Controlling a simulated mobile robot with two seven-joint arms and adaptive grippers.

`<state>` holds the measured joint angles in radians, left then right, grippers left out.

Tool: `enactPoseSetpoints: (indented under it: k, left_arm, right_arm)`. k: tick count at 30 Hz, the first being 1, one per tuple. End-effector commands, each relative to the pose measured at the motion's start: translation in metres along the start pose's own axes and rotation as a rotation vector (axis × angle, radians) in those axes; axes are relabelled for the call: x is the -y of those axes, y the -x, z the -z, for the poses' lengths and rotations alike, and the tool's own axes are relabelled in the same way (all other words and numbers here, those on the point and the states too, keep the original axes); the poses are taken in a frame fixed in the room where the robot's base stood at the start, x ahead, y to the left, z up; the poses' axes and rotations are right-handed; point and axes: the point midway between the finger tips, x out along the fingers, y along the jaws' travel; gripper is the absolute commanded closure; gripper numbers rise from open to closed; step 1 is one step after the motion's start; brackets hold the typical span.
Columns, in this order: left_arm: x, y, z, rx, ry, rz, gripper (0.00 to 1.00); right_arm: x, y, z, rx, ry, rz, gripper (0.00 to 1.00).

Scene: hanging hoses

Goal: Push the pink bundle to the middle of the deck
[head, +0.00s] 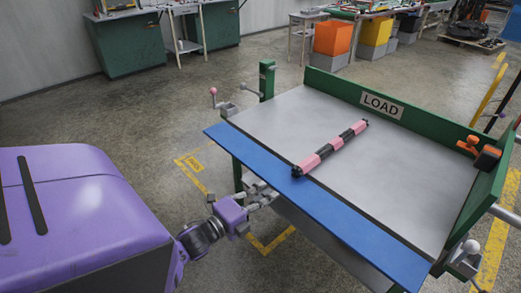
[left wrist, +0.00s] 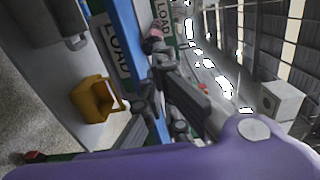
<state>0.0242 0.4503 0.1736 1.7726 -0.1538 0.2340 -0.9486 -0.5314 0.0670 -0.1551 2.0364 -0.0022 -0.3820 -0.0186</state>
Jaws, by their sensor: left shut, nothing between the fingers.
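The pink bundle (head: 326,153), a long pink roll with black bands, lies on the grey deck (head: 270,125). It runs from the blue front strip (head: 310,200) toward the back wall, its near end at the strip. Its pink end also shows in the left wrist view (left wrist: 154,36). My left gripper (head: 270,192) is shut and empty, in front of the blue strip and to the left of the bundle's near end. It appears apart from the bundle. Its dark fingers show in the left wrist view (left wrist: 185,95). My right gripper is in neither view.
A green wall with a LOAD sign (head: 382,105) closes the deck's back. An orange-handled item (head: 468,146) sits at the right wall. Bare deck lies on both sides of the bundle.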

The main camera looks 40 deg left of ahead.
Motion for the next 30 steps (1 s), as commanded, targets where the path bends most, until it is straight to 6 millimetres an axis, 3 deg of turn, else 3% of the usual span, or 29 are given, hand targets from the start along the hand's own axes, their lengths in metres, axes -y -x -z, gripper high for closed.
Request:
enactPoseSetpoints:
  k: [6, 13, 18, 30]
  left_arm:
    - [0.003, -0.050, 0.000, -0.001, 0.003, 0.003, 1.00]
    - [0.001, -0.087, 0.000, 0.001, 0.004, 0.000, 1.00]
    - [0.000, -0.098, 0.000, 0.001, 0.003, -0.002, 1.00]
    - [-0.001, -0.101, 0.000, 0.001, 0.004, -0.002, 1.00]
  right_arm:
    - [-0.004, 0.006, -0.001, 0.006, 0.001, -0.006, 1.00]
    - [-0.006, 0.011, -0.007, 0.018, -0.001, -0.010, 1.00]
    - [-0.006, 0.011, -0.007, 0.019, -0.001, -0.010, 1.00]
    - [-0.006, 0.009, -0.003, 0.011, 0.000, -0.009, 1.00]
